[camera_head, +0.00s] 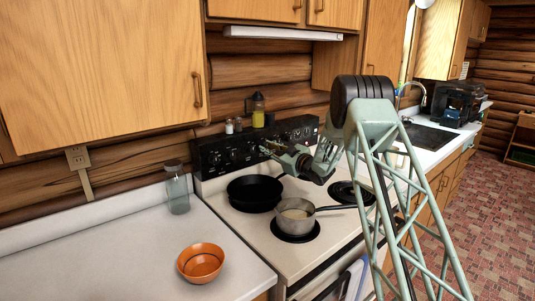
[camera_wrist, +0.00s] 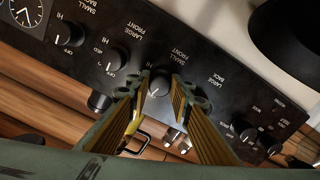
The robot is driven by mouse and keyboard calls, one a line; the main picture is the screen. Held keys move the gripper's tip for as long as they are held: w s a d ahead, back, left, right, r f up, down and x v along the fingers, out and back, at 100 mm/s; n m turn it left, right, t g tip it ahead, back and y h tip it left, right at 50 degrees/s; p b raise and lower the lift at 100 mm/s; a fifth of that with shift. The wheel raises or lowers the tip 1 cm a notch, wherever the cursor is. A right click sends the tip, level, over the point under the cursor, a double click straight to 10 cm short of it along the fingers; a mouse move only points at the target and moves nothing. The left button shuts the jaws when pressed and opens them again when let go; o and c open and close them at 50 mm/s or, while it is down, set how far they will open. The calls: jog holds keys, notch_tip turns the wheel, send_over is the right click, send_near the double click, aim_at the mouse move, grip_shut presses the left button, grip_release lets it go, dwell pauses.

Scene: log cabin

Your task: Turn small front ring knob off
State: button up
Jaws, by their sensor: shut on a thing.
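The stove's black control panel (camera_head: 228,153) rises behind the burners, with a row of dark knobs. In the wrist view, the knob under the "small front" label (camera_wrist: 158,86) sits between the tips of my gripper (camera_wrist: 159,83). The two fingers are closed on the knob's sides, and it shows a light pointer mark. In the head view, my gripper (camera_head: 268,148) reaches the panel from the right, and the gripped knob is hidden there. In the wrist view, the "large front" knob (camera_wrist: 112,63) is to the left.
A black skillet (camera_head: 253,190) and a saucepan (camera_head: 296,213) stand on burners below my gripper. A yellow-filled bottle (camera_head: 258,112) and small shakers (camera_head: 233,125) stand behind the panel. A glass jar (camera_head: 177,190) and an orange bowl (camera_head: 200,263) are on the left counter.

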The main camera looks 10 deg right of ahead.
jog(key=shift+n+b, duration=1.7)
jog(key=shift+b, duration=0.3)
jog(key=o, duration=0.8)
jog(key=shift+o, duration=0.2)
jog(key=shift+s+d, duration=0.1)
jog(key=shift+s, duration=0.05)
jog(key=v, duration=1.1)
jog(key=shift+s+d, duration=0.15)
jog(key=shift+s, duration=0.15)
jog(key=shift+r, duration=0.2)
